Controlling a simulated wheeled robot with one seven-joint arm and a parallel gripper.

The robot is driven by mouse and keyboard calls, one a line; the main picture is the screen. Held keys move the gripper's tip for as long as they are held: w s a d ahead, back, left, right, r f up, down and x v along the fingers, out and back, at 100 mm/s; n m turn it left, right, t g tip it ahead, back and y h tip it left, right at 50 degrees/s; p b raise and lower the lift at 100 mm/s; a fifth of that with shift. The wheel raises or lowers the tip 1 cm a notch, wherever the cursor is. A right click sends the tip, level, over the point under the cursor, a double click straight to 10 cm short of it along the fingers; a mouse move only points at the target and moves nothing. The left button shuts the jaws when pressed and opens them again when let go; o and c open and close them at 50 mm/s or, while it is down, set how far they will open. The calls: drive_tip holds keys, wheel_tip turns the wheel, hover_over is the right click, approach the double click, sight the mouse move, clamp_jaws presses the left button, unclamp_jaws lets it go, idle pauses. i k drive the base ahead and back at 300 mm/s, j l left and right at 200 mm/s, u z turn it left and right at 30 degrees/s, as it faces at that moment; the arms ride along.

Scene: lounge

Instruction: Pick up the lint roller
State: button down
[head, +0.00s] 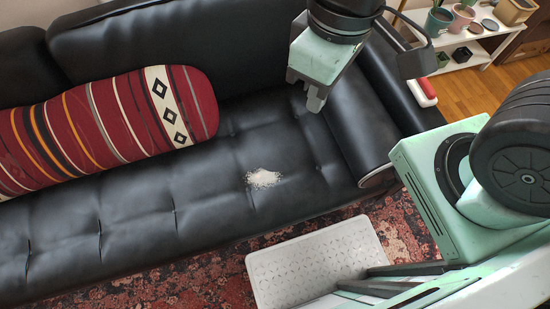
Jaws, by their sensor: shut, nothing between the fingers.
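My gripper (315,104) hangs over the right end of the black sofa seat, near the inner side of the armrest. Its fingers are together, pointing down, with nothing held. A white and red object (424,91) lies at the outer side of the right armrest, to the right of my gripper and apart from it. It may be the lint roller, but it is small and partly hidden, so I cannot tell for sure. No other thing in view looks like a lint roller.
The black sofa (130,222) carries a striped red bolster (110,125) and a pale patch of crumbs or lint (263,179). A white plant shelf (480,45) stands at the upper right. A patterned rug (190,290) lies in front.

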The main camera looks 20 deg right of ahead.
sight(425, 94)
drive_tip(key=l, duration=1.85)
drive_tip(key=k+l+u, duration=0.1)
drive_tip(key=l, duration=0.4)
drive_tip(key=k+l, duration=0.1)
drive_tip(key=l, duration=0.35)
drive_tip(key=l+u, duration=0.1)
drive_tip(key=u, duration=0.25)
drive_tip(key=l+u, duration=0.1)
drive_tip(key=u, duration=0.25)
drive_tip(key=k+l+u, duration=0.1)
drive_tip(key=u, duration=0.2)
